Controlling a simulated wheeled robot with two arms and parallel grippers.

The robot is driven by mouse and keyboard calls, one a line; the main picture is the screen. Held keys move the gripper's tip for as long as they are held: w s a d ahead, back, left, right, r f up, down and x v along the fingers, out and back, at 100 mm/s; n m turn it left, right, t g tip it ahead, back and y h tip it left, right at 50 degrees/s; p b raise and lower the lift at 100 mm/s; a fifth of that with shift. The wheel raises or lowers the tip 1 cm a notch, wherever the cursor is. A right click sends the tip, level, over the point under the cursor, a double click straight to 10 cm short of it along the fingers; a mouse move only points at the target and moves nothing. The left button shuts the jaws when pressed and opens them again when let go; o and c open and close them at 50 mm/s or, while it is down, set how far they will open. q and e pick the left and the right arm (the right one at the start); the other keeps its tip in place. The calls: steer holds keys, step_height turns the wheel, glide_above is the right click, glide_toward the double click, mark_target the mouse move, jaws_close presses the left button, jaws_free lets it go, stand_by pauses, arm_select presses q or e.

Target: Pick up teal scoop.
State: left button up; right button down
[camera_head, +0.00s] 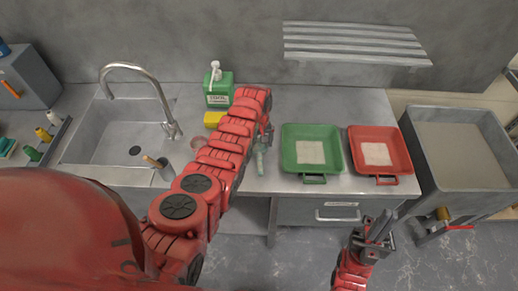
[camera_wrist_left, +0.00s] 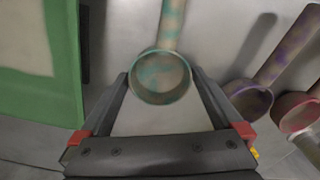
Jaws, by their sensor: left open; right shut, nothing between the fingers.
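The teal scoop (camera_wrist_left: 161,82), with its round cup and worn teal handle, lies in the left wrist view between the fingers of my left gripper (camera_wrist_left: 160,92). The fingers are spread on either side of the cup, with no clear grip on it. In the head view the teal scoop (camera_head: 260,160) is on the steel counter, left of the green tub, and my left gripper (camera_head: 264,138) is at it, partly hidden by my arm. My right gripper (camera_head: 374,228) is shut and empty, in front of the counter and low.
A purple-marked scoop (camera_wrist_left: 249,99) and a red scoop (camera_wrist_left: 296,113) lie close on the right in the left wrist view. The green tub (camera_head: 289,160) and red tub (camera_head: 356,158) stand right of the teal scoop.

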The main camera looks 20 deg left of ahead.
arm_select(q)
steer(key=shift+f, duration=0.2)
steer(key=c, duration=1.3)
